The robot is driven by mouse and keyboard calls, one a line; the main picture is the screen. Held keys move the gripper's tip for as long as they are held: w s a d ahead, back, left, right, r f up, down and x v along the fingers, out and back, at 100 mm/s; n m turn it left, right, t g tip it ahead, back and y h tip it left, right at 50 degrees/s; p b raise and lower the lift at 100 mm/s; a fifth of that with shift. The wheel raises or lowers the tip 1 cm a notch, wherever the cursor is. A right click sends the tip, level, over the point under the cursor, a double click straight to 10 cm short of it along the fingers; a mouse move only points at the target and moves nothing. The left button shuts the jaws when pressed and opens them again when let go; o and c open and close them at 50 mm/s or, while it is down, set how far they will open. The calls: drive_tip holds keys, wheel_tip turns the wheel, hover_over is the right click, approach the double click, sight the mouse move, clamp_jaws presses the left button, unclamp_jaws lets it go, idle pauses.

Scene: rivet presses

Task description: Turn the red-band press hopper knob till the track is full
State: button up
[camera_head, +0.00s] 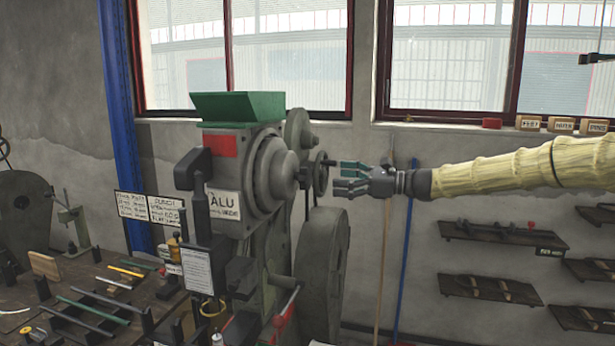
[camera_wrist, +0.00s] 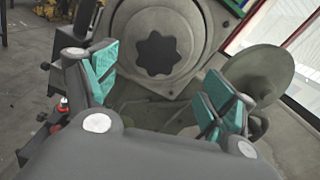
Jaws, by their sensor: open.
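The red-band press (camera_head: 222,146) stands in the middle of the head view, with a red patch above an "ALU" sign. Its green hopper (camera_head: 237,106) sits on top. In the wrist view a dark, lobed knob (camera_wrist: 162,55) sits at the centre of a round grey housing, ahead of my gripper (camera_wrist: 160,88). The teal-padded fingers are spread wide, apart from the knob, with nothing between them. In the head view my gripper (camera_head: 338,177) is right of the press, close to a small handwheel (camera_head: 320,173). I cannot make out the track or its fill.
A workbench (camera_head: 75,275) with rods and tools lies at the left. A large flywheel (camera_head: 322,270) stands below my gripper. Shelves (camera_head: 490,288) hang on the right wall, and a blue pole (camera_head: 405,255) leans there. A blue column (camera_head: 122,110) stands behind the press.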

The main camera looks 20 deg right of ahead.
sight(310, 176)
drive_tip(key=p+x, duration=0.4)
drive_tip(key=x, duration=0.6)
drive_tip(key=shift+w+a+f, duration=0.15)
drive_tip(key=shift+a, duration=0.1)
drive_tip(key=c, duration=1)
